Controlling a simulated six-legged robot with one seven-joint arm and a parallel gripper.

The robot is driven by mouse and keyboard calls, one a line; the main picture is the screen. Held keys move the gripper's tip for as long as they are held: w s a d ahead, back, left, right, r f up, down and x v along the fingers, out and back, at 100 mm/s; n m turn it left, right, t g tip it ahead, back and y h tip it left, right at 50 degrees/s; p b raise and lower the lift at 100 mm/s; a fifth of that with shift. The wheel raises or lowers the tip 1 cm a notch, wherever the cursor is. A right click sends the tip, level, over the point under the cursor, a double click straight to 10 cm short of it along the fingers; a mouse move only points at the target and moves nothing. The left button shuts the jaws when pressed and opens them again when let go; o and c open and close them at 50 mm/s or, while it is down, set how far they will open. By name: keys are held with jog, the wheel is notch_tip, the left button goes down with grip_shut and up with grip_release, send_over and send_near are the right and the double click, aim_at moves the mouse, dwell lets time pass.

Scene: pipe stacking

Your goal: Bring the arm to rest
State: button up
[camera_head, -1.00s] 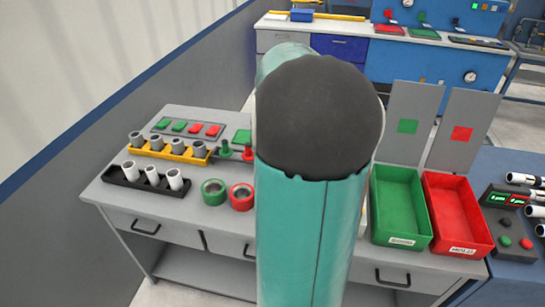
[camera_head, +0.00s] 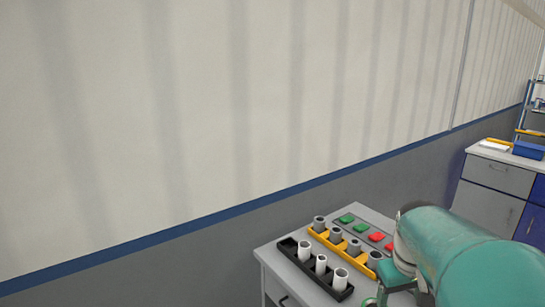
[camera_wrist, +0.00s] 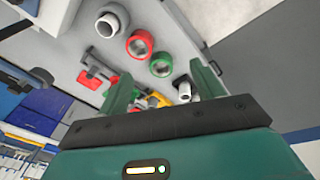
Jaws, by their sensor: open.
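My gripper (camera_wrist: 165,88) is open and empty in the wrist view, its two green fingers spread apart over the grey bench (camera_wrist: 185,25). In the head view my teal arm fills the lower right corner. To its left, a black rack (camera_head: 314,277) holds upright white pipes (camera_head: 321,264), and a yellow rack (camera_head: 343,250) holds grey fittings (camera_head: 336,235).
Green and red blocks (camera_head: 376,236) lie behind the racks. A corrugated wall (camera_head: 220,120) with a blue stripe fills most of the head view. A far cabinet (camera_head: 497,178) with a blue bin (camera_head: 528,150) stands at the right.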

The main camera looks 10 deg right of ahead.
jog(key=s+a+r+t, duration=0.1)
jog(key=s+a+t, duration=0.1)
jog(key=a, duration=0.8)
jog(key=s+a+r+n+t+y, duration=0.1)
jog(key=s+a, duration=0.3)
jog(key=a, duration=0.6)
jog(key=shift+s+a+r+t, duration=0.25)
jog(key=shift+a+t, duration=0.15)
jog(key=shift+t, duration=0.2)
jog(key=shift+d, duration=0.1)
